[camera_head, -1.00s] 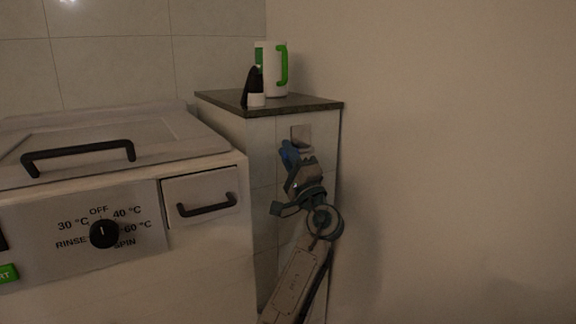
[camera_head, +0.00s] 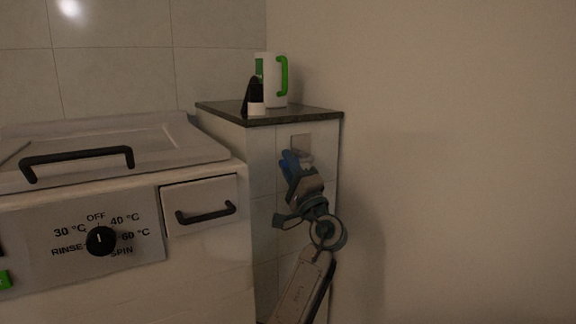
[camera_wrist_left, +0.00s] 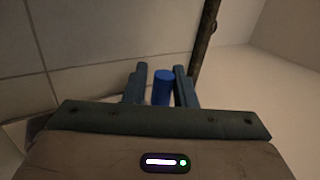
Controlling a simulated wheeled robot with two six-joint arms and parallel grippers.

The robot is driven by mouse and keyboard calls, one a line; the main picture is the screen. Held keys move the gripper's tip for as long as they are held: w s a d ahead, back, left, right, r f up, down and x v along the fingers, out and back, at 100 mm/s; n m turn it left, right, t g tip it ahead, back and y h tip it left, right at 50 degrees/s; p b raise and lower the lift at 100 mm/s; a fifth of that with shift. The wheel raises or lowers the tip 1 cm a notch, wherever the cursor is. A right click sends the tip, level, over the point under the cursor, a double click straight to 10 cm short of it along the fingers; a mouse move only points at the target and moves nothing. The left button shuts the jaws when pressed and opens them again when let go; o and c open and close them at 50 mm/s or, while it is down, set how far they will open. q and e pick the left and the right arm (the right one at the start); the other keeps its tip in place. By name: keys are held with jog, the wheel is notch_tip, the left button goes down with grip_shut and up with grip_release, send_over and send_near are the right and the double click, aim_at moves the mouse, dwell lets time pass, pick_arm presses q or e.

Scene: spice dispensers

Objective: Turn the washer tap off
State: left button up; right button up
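In the left wrist view the handle is a blue upright cylinder (camera_wrist_left: 162,90) between the two spread fingers of my left gripper (camera_wrist_left: 160,75). Narrow gaps show beside it, and I cannot tell whether a finger touches it. The rest of the tap is hidden by the gripper. My right gripper is not in view.
The washer (camera_head: 120,285) stands left, with a dial (camera_head: 101,241), a drawer handle (camera_head: 206,213) and a lid handle (camera_head: 78,161). A white mug (camera_head: 271,80) and a small black-and-white item (camera_head: 253,98) stand on the dark countertop (camera_head: 310,114). A bare wall (camera_head: 450,160) closes the right side.

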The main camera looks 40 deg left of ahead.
pick_arm(q)
jog(key=v, duration=1)
jog(key=shift+d+f+p, duration=0.2)
jog(key=shift+d+p, duration=0.15)
jog(key=shift+p, duration=0.05)
jog(key=shift+s, duration=0.15)
